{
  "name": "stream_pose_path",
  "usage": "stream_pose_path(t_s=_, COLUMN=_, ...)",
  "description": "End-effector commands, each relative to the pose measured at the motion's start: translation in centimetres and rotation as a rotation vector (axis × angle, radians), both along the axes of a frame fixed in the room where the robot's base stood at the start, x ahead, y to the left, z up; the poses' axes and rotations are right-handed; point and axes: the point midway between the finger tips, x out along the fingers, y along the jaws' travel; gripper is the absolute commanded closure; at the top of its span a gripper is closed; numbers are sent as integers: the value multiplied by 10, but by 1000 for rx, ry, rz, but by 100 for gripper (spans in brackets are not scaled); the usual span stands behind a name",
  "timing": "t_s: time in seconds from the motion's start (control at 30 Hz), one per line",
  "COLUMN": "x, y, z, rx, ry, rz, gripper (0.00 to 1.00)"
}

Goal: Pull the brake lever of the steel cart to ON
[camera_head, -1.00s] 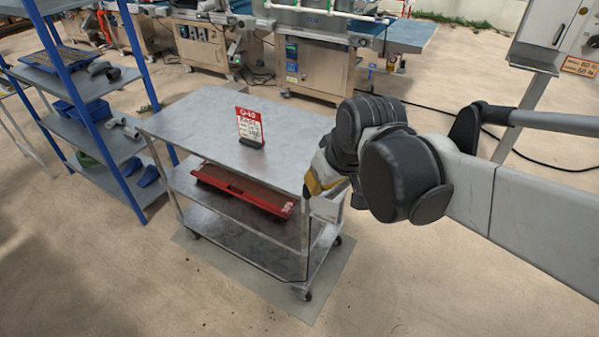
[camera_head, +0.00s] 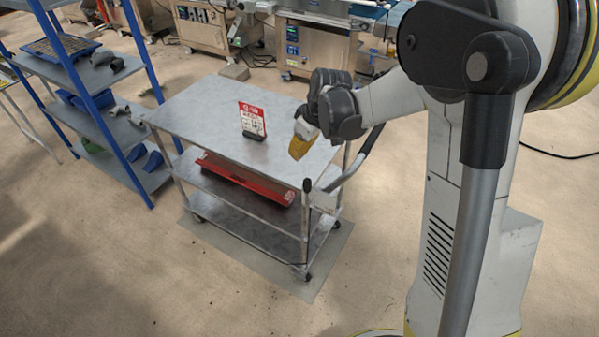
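The steel cart (camera_head: 205,112) stands in the middle of the view, with a flat top and two lower shelves. At its near right corner is an upright dark lever with a black knob (camera_head: 307,185), which looks like the brake lever. A pale plate (camera_head: 323,199) sits beside it; its marking is too small to read, so I cannot tell the lever's setting. My gripper (camera_head: 299,149), with yellow fingertips pointing down, appears above the cart's right end, behind and above the knob and apart from it. Its finger gap is too small to tell.
A red and white sign (camera_head: 251,120) stands on the cart top. A red tray (camera_head: 245,180) lies on the middle shelf. The cart's push handle (camera_head: 358,158) juts out at right. A blue shelf rack (camera_head: 137,50) stands left; machines (camera_head: 313,50) stand behind. The floor in front is clear.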

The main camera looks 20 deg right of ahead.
Motion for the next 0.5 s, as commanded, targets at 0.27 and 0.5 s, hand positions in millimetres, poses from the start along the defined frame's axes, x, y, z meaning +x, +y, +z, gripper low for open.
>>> stream_pose_path(t_s=0.27, x=1, y=0, z=-3, rx=0, ry=0, rz=-1, gripper=100)
stream_pose_path(t_s=0.5, x=10, y=7, z=-37, rx=0, ry=0, rz=-1, gripper=100)
